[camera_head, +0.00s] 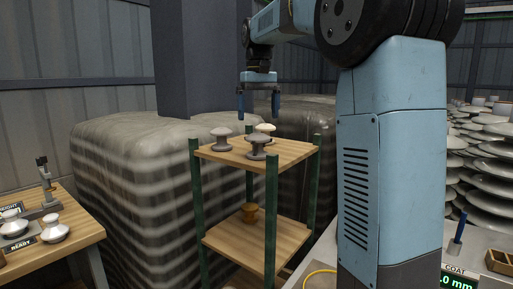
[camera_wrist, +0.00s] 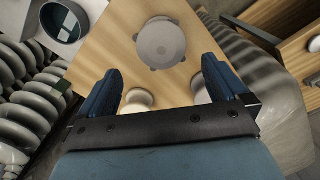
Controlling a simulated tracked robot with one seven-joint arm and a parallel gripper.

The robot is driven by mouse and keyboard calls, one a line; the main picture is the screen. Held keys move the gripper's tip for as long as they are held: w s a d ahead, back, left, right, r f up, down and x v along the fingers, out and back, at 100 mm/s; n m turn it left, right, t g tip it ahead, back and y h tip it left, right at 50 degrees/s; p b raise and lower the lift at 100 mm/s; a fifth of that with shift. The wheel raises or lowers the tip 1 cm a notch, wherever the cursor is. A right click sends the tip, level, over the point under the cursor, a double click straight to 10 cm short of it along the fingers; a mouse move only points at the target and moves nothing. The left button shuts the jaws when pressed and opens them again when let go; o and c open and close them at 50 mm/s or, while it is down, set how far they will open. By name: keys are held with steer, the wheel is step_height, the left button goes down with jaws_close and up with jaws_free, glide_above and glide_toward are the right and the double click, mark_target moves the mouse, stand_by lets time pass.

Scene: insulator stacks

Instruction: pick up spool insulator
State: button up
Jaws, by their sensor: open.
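My gripper (camera_head: 258,112) is open and empty, pointing down above the top shelf of a wooden rack (camera_head: 293,153). Three insulators stand upright on that shelf: a grey one (camera_head: 221,138) at left, a cream one (camera_head: 266,128) at back, and a dark grey, wide-topped one (camera_head: 257,147) in front. A brown, spool-shaped insulator (camera_head: 249,212) stands on the lower shelf. In the wrist view, a round grey top (camera_wrist: 161,43) lies beyond my gripper (camera_wrist: 162,70). I cannot tell which is the named spool insulator.
Green posts (camera_head: 271,205) rise at the rack's corners, slightly above the top shelf. A wrapped pallet load (camera_head: 130,180) stands behind. A bench (camera_head: 80,225) with pale insulators is at left. Stacked discs (camera_head: 485,150) and a bench with a display (camera_head: 458,281) are at right.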

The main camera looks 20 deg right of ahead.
mark_target(258, 134)
step_height(258, 134, down, 10)
steer(key=shift+s+a+f, duration=0.1)
steer(key=shift+f, duration=0.1)
stand_by(0.4)
steer(key=c, duration=1.2)
steer(key=shift+r, duration=0.2)
steer(key=shift+c, duration=0.2)
steer(key=shift+r, duration=0.35)
step_height(258, 134, up, 2)
steer(key=shift+r, duration=0.25)
steer(key=s+d+r, duration=0.2)
steer(key=s+r, duration=0.7)
steer(key=s, duration=0.5)
steer(key=shift+d+r, duration=0.15)
steer(key=shift+r, duration=0.1)
